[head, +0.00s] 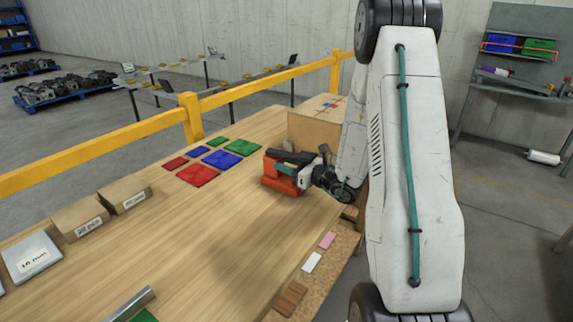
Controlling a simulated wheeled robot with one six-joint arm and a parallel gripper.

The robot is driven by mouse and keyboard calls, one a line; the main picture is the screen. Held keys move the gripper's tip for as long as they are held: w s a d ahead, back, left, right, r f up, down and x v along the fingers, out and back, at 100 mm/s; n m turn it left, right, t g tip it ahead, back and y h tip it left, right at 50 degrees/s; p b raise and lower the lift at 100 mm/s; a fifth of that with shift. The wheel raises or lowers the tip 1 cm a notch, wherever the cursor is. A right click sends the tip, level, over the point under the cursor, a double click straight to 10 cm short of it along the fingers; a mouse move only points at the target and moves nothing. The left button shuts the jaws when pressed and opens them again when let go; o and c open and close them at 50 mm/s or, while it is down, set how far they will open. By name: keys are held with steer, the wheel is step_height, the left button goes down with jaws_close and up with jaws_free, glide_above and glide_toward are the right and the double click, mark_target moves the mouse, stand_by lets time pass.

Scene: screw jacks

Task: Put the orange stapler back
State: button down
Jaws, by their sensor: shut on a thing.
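The orange stapler (279,176) is at the middle right of the wooden table, just right of the large red square. It has an orange body, with dark parts across its top. My gripper (298,164) reaches in from the right and is shut on it. The fingers are small here and partly merge with the stapler's dark parts. The stapler is low over the table top; I cannot tell whether it touches the wood.
Red, blue and green squares (221,158) lie left of the stapler. A cardboard box (311,131) stands close behind my gripper. A yellow rail (150,125) runs behind. The table's middle is clear.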

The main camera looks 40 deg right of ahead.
steer(key=c, duration=0.9)
jaws_free()
steer(key=shift+r, duration=0.1)
steer(key=v, duration=1.2)
